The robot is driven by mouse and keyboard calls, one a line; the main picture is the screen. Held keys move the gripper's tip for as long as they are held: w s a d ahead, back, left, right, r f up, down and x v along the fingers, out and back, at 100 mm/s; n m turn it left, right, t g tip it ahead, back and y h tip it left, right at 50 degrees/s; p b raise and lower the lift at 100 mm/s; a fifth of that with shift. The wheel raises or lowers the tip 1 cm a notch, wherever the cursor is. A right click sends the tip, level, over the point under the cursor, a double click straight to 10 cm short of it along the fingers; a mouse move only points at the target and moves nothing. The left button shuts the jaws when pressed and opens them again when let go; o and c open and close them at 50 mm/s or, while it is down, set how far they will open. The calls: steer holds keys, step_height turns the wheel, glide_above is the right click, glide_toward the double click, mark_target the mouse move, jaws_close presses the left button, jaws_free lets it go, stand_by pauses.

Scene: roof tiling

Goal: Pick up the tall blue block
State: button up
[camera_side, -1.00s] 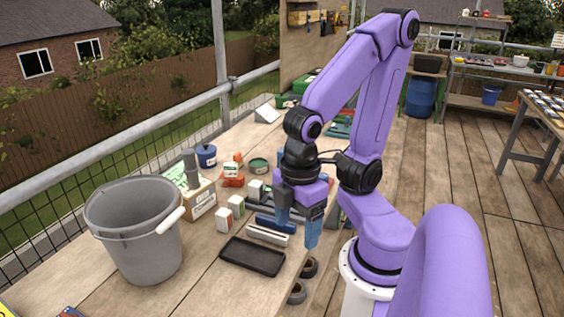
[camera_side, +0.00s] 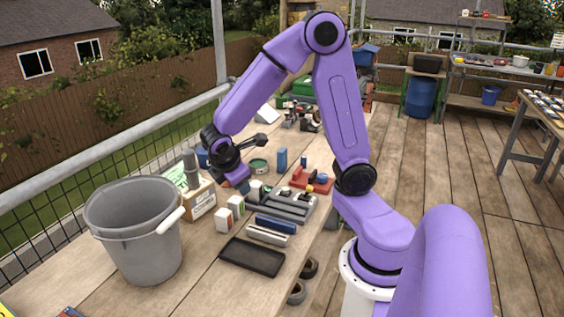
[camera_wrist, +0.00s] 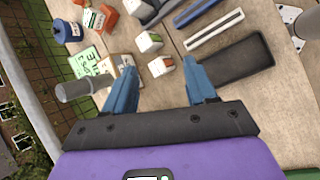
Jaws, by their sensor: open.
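The tall blue block (camera_side: 282,160) stands upright on the bench in the side view, to the right of a round green tin (camera_side: 259,166). I cannot make it out in the wrist view. My gripper (camera_side: 242,186) is to the left of the block and apart from it, above the small boxes; its blue fingers are partly hidden by the wrist in the side view. In the wrist view my gripper (camera_wrist: 160,72) has its two blue fingers spread wide with nothing held between them.
A grey bucket (camera_side: 135,235) stands at the front left. A cardboard box (camera_side: 201,200), small white boxes (camera_side: 223,221), a blue bar (camera_side: 275,224) and a black tray (camera_side: 252,257) crowd the bench. A red part (camera_side: 312,180) lies right of the block. A blue tin (camera_wrist: 68,31) shows in the wrist view.

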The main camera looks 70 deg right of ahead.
steer(key=w+d+f+h, duration=0.25)
steer(key=w+d, duration=0.45)
steer(key=d, duration=0.4)
steer(key=n+g+h, duration=0.2)
steer(key=n+h, duration=0.2)
steer(key=n, duration=0.1)
glide_toward(284, 154)
steer(key=d+f, duration=0.1)
steer(key=w+d, duration=0.1)
steer(key=d, duration=0.1)
steer(key=d+f, duration=0.1)
steer(key=shift+w+d+f, duration=0.2)
steer(key=shift+w+f, duration=0.15)
steer(key=shift+w, duration=0.05)
steer(key=shift+s+x, duration=0.15)
steer(key=shift+x, duration=1.85)
steer(key=shift+s+x, duration=0.15)
steer(key=shift+x, duration=1.85)
steer(key=shift+r, duration=0.2)
jaws_close()
